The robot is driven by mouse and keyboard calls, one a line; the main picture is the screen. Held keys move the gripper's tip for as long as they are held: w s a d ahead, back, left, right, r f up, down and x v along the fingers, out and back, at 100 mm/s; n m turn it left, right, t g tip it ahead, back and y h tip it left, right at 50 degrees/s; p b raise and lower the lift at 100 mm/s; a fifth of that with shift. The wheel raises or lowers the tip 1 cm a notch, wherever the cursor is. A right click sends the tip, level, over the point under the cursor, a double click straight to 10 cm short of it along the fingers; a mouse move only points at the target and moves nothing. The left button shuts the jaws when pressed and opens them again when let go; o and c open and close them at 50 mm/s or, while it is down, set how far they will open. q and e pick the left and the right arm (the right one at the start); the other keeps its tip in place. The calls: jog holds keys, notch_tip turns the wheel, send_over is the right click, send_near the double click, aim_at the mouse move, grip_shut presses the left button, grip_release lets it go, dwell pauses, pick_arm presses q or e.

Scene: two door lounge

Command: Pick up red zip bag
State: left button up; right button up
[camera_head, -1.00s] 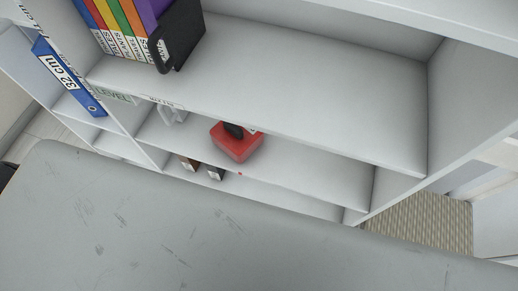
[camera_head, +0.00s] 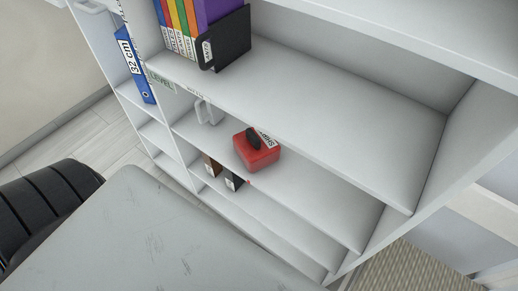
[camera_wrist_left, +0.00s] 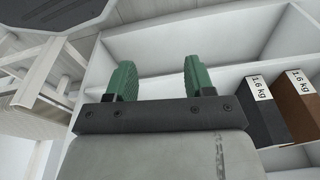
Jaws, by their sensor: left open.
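A red, box-like item (camera_head: 257,151) with a black piece and a white label on top sits on a middle shelf in the head view. I cannot tell whether it is the zip bag. A tiny red spot (camera_head: 247,182) shows just below it, by the lower shelf, too small to make out. My left gripper (camera_wrist_left: 158,80) shows in the left wrist view with two green fingers apart and nothing between them. It faces a white shelf. Neither gripper shows in the head view, and no red item shows in the wrist view.
Black (camera_head: 233,181) and brown (camera_head: 212,166) boxes stand on the lower shelf, with white mugs (camera_head: 208,112) above. Binders (camera_head: 185,25) stand on the upper shelf beside a black holder (camera_head: 226,42).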

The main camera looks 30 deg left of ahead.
pick_arm(q)
jog(key=w+r+n+y+b, duration=0.1)
jog(key=w+r, duration=0.2)
jog(key=r, duration=0.4)
jog(key=w+r+n+t+y, duration=0.1)
jog(key=w+r, duration=0.3)
jog(key=r, duration=0.3)
jog(key=w+r+n+y+b, duration=0.1)
jog(key=w+r, duration=0.2)
jog(key=r, duration=0.4)
jog(key=n+t+y, duration=0.3)
jog(key=n+y, duration=0.6)
jog(key=n, duration=0.3)
send_near(256, 138)
jog(key=x, duration=1)
jog(key=shift+a+p, duration=0.15)
jog(key=shift+p, duration=0.2)
grip_shut()
